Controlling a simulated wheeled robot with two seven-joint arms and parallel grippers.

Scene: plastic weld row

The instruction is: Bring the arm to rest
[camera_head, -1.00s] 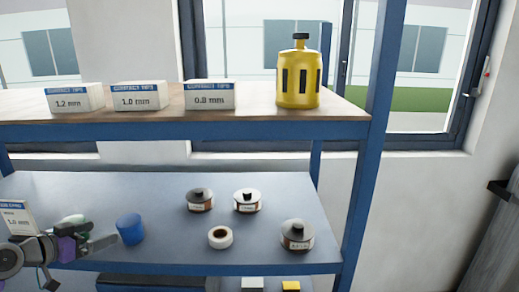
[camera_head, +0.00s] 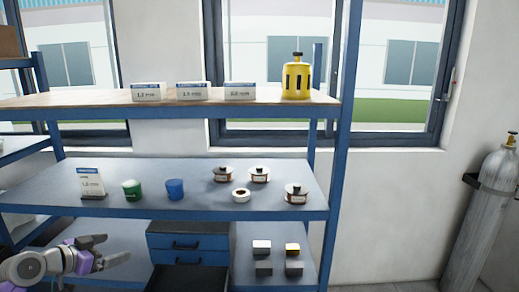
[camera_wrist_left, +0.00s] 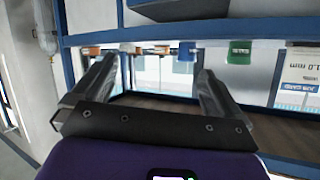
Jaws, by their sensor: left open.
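My left gripper (camera_head: 112,250) is at the lower left of the head view, in front of the shelf rack and below the edge of its middle shelf (camera_head: 230,212). Its two fingers are apart with nothing between them. The wrist view also shows the open, empty fingers (camera_wrist_left: 150,85), with the shelf rack beyond them. A green cup (camera_head: 132,190) and a blue cup (camera_head: 175,189) stand on the middle shelf above the gripper, apart from it. My right gripper is in neither view.
A label card (camera_head: 91,182) and several spools, one at the front right (camera_head: 296,194), are on the middle shelf. A blue drawer unit (camera_head: 188,243) stands below, right of the gripper, its lower drawer apparently pulled out. Small blocks (camera_head: 263,247) sit beside it. A gas cylinder (camera_head: 480,220) stands far right.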

